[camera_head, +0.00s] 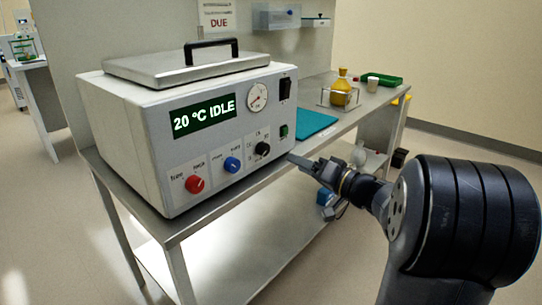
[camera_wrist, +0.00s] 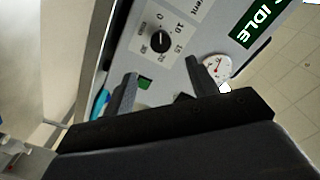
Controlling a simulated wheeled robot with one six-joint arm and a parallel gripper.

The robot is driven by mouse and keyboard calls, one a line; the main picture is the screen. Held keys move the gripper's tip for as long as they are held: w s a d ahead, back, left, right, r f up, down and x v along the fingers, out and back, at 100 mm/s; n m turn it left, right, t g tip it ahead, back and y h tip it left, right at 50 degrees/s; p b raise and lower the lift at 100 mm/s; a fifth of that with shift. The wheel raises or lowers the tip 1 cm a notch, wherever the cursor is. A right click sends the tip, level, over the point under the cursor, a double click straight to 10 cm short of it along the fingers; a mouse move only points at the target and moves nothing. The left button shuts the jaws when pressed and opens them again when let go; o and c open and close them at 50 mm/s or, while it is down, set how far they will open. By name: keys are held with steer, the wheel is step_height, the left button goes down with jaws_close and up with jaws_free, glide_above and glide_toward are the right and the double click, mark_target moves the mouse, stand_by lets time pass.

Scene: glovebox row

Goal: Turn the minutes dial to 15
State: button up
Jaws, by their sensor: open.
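The minutes dial is a black knob (camera_head: 262,149) low on the right of the instrument's front panel (camera_head: 220,145). In the wrist view the same knob (camera_wrist: 160,41) shows inside a ring of numbers including 0, 10 and 15. I cannot tell clearly which number its mark faces. My gripper (camera_head: 296,160) is just right of the knob in the head view. In the wrist view my gripper (camera_wrist: 160,80) has its two fingers spread apart, with nothing between them. The knob lies ahead of the fingertips, and I see no contact.
The display (camera_head: 203,116) reads 20 °C IDLE. A red knob (camera_head: 194,184) and a blue knob (camera_head: 233,165) sit left of the black one; a green switch (camera_head: 284,131) and a gauge (camera_head: 257,96) are nearby. A teal mat (camera_head: 311,124) and yellow flask (camera_head: 341,92) stand on the bench behind.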

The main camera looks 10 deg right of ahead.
mark_target(266, 150)
steer(key=x, duration=1)
steer(key=shift+w+a+b, duration=0.1)
steer(key=shift+a+b, duration=0.1)
steer(key=shift+b, duration=0.1)
steer(key=c, duration=1)
steer(key=shift+o, duration=0.2)
